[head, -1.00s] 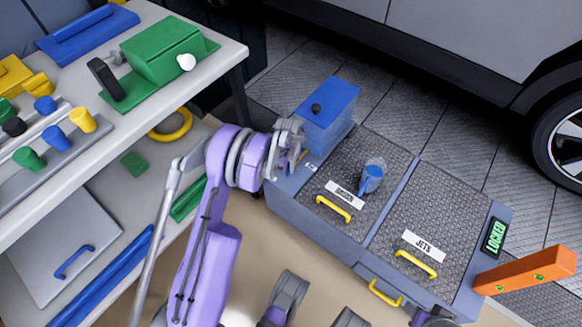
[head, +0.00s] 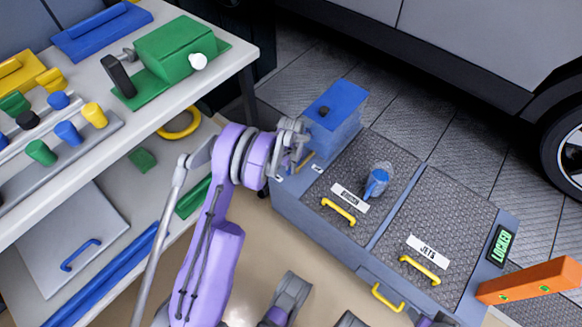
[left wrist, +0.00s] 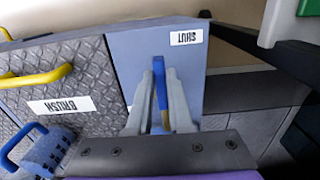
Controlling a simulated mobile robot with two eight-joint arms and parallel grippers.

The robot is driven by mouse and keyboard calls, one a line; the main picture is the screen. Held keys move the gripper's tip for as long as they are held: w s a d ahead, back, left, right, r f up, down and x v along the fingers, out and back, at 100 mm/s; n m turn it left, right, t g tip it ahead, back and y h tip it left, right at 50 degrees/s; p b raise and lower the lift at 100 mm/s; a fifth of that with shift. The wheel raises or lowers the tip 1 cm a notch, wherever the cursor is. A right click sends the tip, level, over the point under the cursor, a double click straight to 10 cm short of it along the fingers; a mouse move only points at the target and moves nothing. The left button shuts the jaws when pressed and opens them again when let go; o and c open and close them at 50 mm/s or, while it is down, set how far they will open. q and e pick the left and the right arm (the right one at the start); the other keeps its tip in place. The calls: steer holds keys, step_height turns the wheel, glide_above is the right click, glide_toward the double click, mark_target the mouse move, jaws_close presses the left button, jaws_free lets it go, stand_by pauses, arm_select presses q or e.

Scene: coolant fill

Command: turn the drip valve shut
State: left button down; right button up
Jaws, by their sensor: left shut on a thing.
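My left gripper (head: 300,150) is at the left end of the grey-blue cabinet, beside the blue box. In the left wrist view its two fingers (left wrist: 161,100) are shut on the drip valve's narrow lever (left wrist: 160,68), which shows blue with a yellow part between the fingers. A SHUT label (left wrist: 186,36) is on the grey-blue panel just right of the lever tip, and the lever points up beside it, not over it. In the head view the gripper partly hides the lever. The valve's pivot is hidden.
The cabinet has a BRUSH lid (head: 372,155) with a blue fitting (head: 378,180) and a JETS lid (head: 440,225), both with yellow handles. The blue box (head: 335,110) stands close by the gripper. A workbench (head: 225,45) is at left, a car (head: 450,50) behind.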

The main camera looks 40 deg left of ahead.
arm_select(q)
steer(key=c, duration=0.8)
jaws_free()
steer(key=shift+r, duration=0.1)
steer(key=shift+r+p, duration=1.35)
steer(key=shift+r, duration=3.95)
